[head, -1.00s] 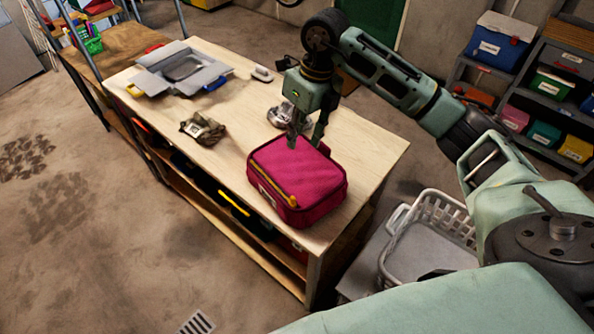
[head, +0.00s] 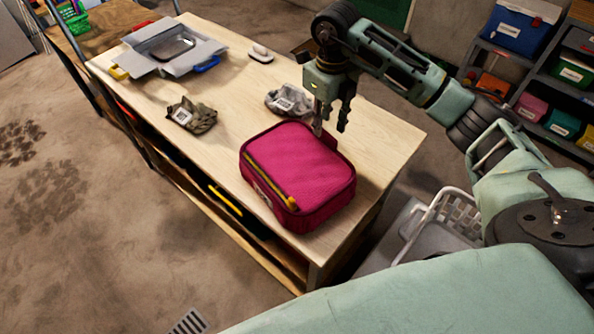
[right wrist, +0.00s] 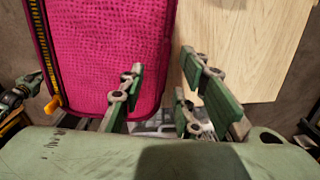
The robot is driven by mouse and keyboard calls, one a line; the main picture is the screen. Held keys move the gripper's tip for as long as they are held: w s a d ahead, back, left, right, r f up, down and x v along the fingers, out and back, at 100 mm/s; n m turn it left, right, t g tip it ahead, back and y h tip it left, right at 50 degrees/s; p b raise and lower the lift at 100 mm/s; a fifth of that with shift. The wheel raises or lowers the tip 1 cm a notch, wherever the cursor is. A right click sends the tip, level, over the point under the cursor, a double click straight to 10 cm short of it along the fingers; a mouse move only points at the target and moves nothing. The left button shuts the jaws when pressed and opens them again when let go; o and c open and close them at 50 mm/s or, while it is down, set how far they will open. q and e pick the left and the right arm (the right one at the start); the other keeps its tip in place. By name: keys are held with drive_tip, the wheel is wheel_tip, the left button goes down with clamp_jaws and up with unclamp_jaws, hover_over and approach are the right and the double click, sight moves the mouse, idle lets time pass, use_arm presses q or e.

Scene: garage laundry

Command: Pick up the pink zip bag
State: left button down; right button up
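The pink zip bag (head: 305,168) lies flat near the right end of the wooden workbench, with a yellow zip along its near left side. My right gripper (head: 330,131) points down at the bag's far edge, open and empty. In the right wrist view, the pink zip bag (right wrist: 105,45) fills the upper left. There, the open right gripper (right wrist: 164,75) has one finger over the bag and the other to the right, over bare wood. The bag's edge shows between the fingers. Whether a finger touches the bag cannot be told.
The workbench (head: 385,150) also holds two small crumpled items, a camouflage one (head: 190,115) and a grey one (head: 288,100), plus a grey tray-like item (head: 165,55). A white laundry basket (head: 455,220) stands right of the bench. Shelves with bins are at the back right.

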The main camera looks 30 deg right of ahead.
sight(327, 133)
drive_tip(key=f, duration=0.1)
drive_tip(key=f+p, duration=0.2)
drive_tip(key=f, duration=0.1)
drive_tip(key=shift+s+d+f, duration=0.1)
drive_tip(key=shift+d, duration=0.25)
drive_tip(key=shift+f, duration=0.2)
clamp_jaws()
drive_tip(key=shift+r, duration=0.1)
